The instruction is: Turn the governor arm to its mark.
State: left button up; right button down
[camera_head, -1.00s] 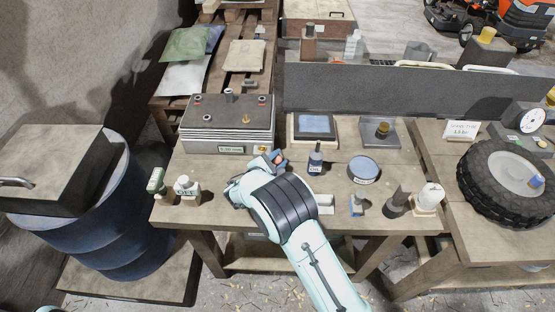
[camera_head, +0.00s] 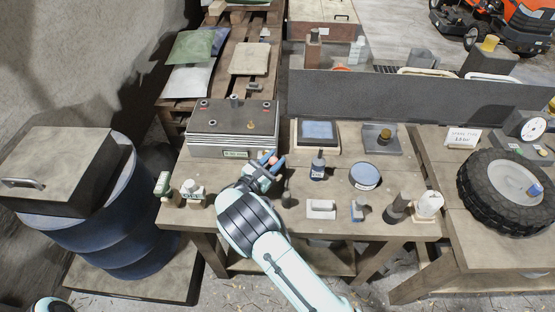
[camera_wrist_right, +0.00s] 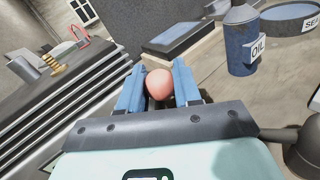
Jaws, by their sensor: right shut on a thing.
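The finned engine-like block (camera_head: 233,130) stands at the back left of the bench, with a small label on its front. My right gripper (camera_head: 270,162) is at its right front corner. In the right wrist view its blue fingers (camera_wrist_right: 159,90) are shut on a round reddish knob (camera_wrist_right: 159,84), probably the end of the governor arm. The rest of that arm is hidden behind the fingers, and I cannot make out its mark. My left gripper is not in view.
A blue oil bottle (camera_head: 318,166) stands close right of my gripper, and a round blue tin (camera_head: 365,176) beyond it. Small stamped blocks (camera_head: 193,192) stand at the front left. A tyre (camera_head: 505,190) lies on the right bench.

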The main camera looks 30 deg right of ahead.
jog(key=n, duration=0.1)
jog(key=w+a+n+t+h+p, duration=0.1)
jog(key=n, duration=0.1)
jog(key=shift+a+r+h, duration=0.25)
jog(key=shift+r+h, duration=0.05)
jog(key=shift+r, duration=0.05)
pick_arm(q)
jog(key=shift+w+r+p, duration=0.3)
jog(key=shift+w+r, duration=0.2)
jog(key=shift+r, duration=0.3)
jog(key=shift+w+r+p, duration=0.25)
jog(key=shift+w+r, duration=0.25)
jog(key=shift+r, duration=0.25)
pick_arm(e)
jog(key=shift+w+a+n+t+h, duration=0.15)
jog(key=shift+a+n+t, duration=0.15)
jog(key=shift+n, duration=0.3)
jog(key=shift+w+a+n+t+h, duration=0.1)
jog(key=shift+a+n+t+h, duration=0.15)
jog(key=shift+n, duration=0.35)
jog(key=c, duration=0.8)
grip_release()
